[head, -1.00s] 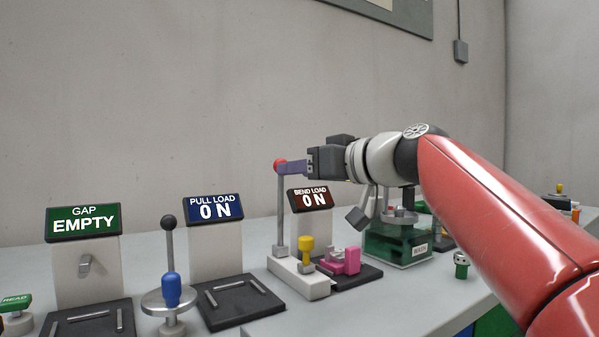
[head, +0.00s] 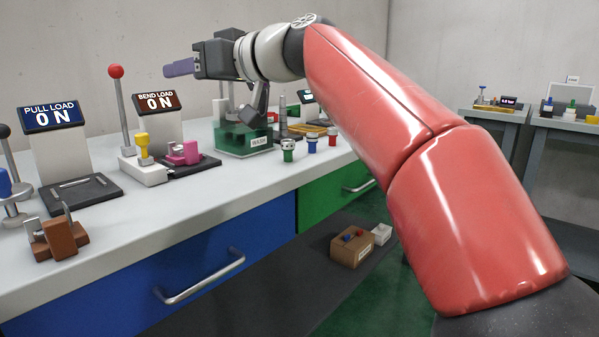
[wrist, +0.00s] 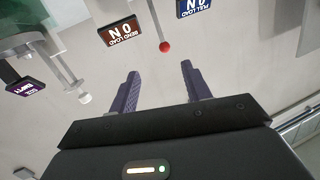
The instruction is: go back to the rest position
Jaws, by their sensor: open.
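My gripper (head: 180,68) is raised above the workbench, pointing left in the head view, with nothing in it. In the wrist view its two purple fingers (wrist: 158,85) stand apart with empty space between them. The red ball-topped lever (head: 116,72) of the bend load station stands to the left of the fingers in the head view, clear of them. In the wrist view the red ball (wrist: 165,47) lies beyond the fingertips, seen upside down.
The bend load display (head: 159,102) and pull load display (head: 50,116) both read 0 N. A pink fixture (head: 183,153), green wash tank (head: 243,141) and brown block (head: 57,238) are on the bench (head: 150,215). A cardboard box (head: 351,250) sits low beneath it.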

